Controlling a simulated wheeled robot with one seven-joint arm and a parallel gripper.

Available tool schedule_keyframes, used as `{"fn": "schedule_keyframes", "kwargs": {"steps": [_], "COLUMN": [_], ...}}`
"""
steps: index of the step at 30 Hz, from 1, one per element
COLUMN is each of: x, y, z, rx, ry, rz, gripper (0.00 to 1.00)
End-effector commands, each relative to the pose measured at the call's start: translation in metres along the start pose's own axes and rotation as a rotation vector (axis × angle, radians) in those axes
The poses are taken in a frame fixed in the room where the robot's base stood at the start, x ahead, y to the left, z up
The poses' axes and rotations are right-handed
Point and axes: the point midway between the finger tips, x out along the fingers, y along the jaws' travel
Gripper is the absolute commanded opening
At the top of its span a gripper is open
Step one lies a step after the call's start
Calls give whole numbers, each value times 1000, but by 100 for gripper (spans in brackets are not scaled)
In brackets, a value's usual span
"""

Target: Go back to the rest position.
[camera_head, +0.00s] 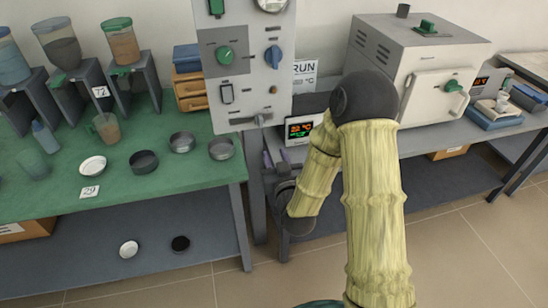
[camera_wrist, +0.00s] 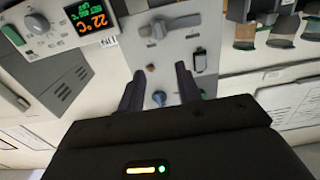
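My gripper (camera_wrist: 160,76) shows in the wrist view as two dark fingers standing apart, with nothing between them. Behind them is the grey control panel (camera_wrist: 185,35), which has a lever and a blue knob; the fingers do not visibly hold either. In the head view my bamboo-patterned arm bends down in the middle, and my gripper (camera_head: 268,162) is partly hidden behind it, below the hanging grey control panel (camera_head: 238,95). The cream muffle furnace (camera_head: 390,55) stands to the right with its white door (camera_head: 425,100) closed.
A small display unit (camera_head: 298,130) stands beside my arm. The green bench (camera_head: 60,200) at left bears hoppers, several dishes (camera_head: 143,161) and a beaker (camera_head: 106,128). Its lower shelf holds two more dishes. A blue tray (camera_head: 492,118) lies at far right. Tiled floor is clear at front right.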

Motion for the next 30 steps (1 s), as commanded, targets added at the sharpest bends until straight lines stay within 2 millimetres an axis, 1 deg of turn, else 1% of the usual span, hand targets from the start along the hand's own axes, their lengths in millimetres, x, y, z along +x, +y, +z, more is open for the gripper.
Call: {"fn": "schedule_keyframes", "kwargs": {"steps": [10, 14, 17, 23, 26, 30], "x": [0, -1, -6, -27, -42, -70], "y": [0, 2, 7, 22, 31, 44], "z": [0, 4, 9, 19, 22, 24], "rx": [-5, -16, -28, -38, -36, -24], "ry": [-25, -112, -215, -445, -558, -717], "rz": [-6, -21, -30, -26, -13, 16], "gripper": [35, 35, 35, 35, 35, 35]}}
